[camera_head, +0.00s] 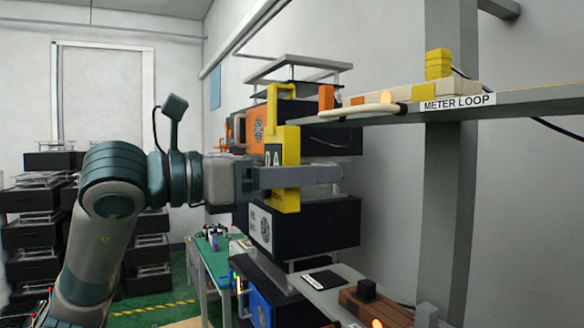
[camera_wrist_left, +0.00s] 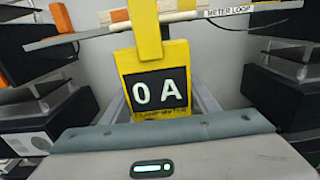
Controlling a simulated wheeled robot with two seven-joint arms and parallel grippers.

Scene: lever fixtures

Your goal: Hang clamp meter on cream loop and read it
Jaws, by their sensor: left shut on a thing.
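The yellow clamp meter (camera_head: 287,150) is upright in my left gripper (camera_head: 300,177), which is shut on its body. Its dark display reads "0 A" in the left wrist view (camera_wrist_left: 158,92). Its yellow clamp jaw (camera_head: 271,105) points up. The cream loop (camera_head: 362,112) juts left from the shelf labelled METER LOOP. In the head view the jaw stands left of the loop's end, with a gap between them. In the left wrist view the jaw overlaps the cream bar (camera_wrist_left: 185,17), and its depth against it is unclear. My right gripper is not in view.
The grey shelf (camera_head: 535,103) is fixed to an upright post (camera_head: 447,200) and carries a yellow block stack (camera_head: 438,64) and an orange block (camera_head: 326,97). Black equipment boxes (camera_head: 322,222) stand behind and below the meter. The air left of the loop is clear.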

